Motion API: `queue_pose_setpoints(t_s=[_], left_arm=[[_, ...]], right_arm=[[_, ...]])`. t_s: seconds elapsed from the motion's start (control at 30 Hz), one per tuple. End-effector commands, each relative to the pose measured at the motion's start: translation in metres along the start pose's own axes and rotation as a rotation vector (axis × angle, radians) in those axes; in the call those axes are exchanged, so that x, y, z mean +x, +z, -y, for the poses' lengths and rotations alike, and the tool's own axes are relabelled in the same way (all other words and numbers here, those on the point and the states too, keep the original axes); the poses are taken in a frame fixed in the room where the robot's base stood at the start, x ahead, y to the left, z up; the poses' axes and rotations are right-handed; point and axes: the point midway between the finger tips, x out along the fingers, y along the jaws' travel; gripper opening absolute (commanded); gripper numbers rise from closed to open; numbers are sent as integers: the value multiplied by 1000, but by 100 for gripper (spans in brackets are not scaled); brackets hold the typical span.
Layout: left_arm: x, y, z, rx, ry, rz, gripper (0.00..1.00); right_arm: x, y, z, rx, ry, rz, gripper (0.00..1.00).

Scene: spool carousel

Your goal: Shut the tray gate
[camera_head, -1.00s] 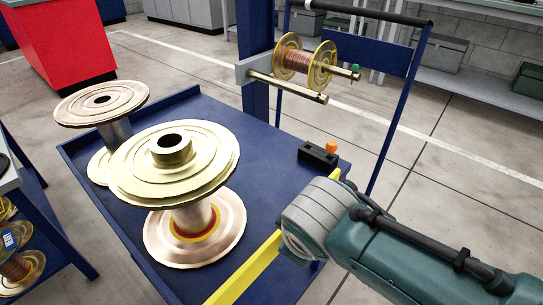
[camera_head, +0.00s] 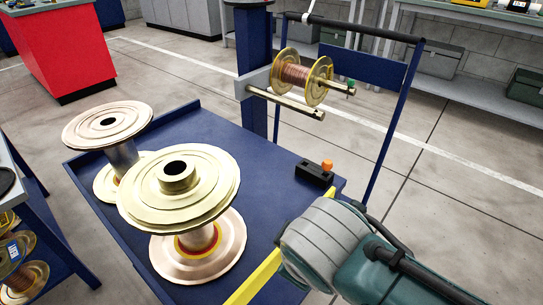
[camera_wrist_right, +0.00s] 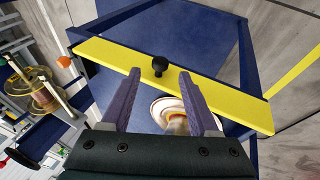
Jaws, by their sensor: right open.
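The tray gate is a yellow bar (camera_head: 254,284) along the right side of the blue tray (camera_head: 140,262) in the head view. My arm covers part of it. In the right wrist view the gate (camera_wrist_right: 108,55) crosses the picture, with a black round knob (camera_wrist_right: 159,65) on it. My right gripper (camera_wrist_right: 158,82) is open, and the knob shows between its fingertips. I cannot tell whether the fingers touch the gate. A black block with an orange knob (camera_head: 326,165) sits at the tray's far right corner, near the gate's far end. My left gripper is not in view.
A large spool (camera_head: 180,190) stands on the tray, with another (camera_head: 108,125) behind it. A copper-wire spool (camera_head: 296,74) hangs on a rod from the blue post (camera_head: 254,45). A blue upright (camera_head: 395,125) stands right of the tray. Open floor lies beyond it.

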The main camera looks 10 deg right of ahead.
Motion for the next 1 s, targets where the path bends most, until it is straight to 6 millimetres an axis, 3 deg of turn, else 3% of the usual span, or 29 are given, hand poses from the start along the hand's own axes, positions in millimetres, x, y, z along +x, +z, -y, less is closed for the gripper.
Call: queue_pose_setpoints(t_s=[0.03, 0.23, 0.8, 0.87, 1.0], left_arm=[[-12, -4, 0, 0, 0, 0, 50], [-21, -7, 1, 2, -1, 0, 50], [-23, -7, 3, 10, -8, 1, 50], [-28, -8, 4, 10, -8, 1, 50], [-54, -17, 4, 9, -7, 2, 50]], right_arm=[[-15, -1, -2, 0, 0, 0, 61], [-36, 0, -1, 0, 1, 1, 61], [-41, 1, 0, 8, -2, 2, 61], [-49, 4, -1, 31, -11, 4, 61], [-92, 23, -6, 171, -61, 21, 61]])
